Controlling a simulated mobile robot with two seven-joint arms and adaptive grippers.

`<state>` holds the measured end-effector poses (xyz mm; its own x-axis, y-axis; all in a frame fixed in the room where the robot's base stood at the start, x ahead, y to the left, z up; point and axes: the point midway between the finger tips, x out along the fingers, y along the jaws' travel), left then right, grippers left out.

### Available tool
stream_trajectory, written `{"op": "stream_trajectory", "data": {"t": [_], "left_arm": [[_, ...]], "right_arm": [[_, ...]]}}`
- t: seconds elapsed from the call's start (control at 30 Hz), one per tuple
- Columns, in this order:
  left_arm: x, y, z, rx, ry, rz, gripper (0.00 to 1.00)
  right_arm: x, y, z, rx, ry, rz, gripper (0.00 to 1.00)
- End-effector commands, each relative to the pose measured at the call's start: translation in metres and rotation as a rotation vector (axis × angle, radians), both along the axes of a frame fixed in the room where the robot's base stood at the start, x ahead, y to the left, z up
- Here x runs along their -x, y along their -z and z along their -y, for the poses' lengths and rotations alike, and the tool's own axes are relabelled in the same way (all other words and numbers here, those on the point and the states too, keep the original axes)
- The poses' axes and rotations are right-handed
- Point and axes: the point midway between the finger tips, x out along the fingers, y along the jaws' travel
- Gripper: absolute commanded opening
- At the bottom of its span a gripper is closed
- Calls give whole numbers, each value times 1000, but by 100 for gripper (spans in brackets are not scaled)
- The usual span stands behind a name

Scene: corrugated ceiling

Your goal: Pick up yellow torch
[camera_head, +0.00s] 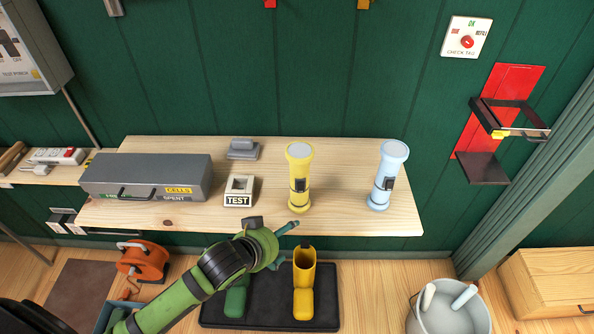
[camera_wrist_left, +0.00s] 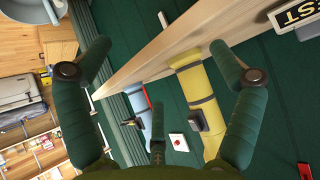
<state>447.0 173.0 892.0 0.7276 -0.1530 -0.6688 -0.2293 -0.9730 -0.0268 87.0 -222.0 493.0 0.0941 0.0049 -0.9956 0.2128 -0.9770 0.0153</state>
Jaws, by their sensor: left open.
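The yellow torch (camera_head: 299,196) stands upright on the wooden bench top (camera_head: 340,215), its pale round end up and a dark switch on its side. It also shows in the left wrist view (camera_wrist_left: 199,85), to the right of centre. My left gripper (camera_head: 275,228) is open and empty at the bench's front edge, just left of and nearer than the yellow torch. My right gripper is not in view.
A light blue torch (camera_head: 383,190) stands to the right. A grey cell box (camera_head: 140,172), a TEST block (camera_head: 239,190) and a grey switch-like block (camera_head: 243,149) sit to the left. Below, yellow and green boots (camera_head: 303,290) stand on a black tray (camera_head: 262,322). A bucket (camera_head: 450,315) is at lower right.

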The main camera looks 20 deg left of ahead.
Motion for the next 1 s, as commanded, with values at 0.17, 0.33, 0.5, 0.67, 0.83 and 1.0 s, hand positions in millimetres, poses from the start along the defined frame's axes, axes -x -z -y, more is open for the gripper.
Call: {"op": "stream_trajectory", "data": {"t": [0.17, 0.33, 0.5, 0.67, 0.83, 1.0], "left_arm": [[-41, -52, 1, 44, 52, 152, 92], [-55, -75, 4, 82, 77, 211, 92], [-67, -74, 7, 90, 80, 217, 92], [-79, -68, 12, 90, 80, 217, 92], [-98, -61, 19, 88, 80, 216, 92], [-113, -50, 24, 89, 80, 217, 92]], "right_arm": [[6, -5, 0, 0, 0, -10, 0], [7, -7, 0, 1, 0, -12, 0], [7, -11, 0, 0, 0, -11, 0], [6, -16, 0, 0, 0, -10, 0], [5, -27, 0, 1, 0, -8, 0], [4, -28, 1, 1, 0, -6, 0]]}}
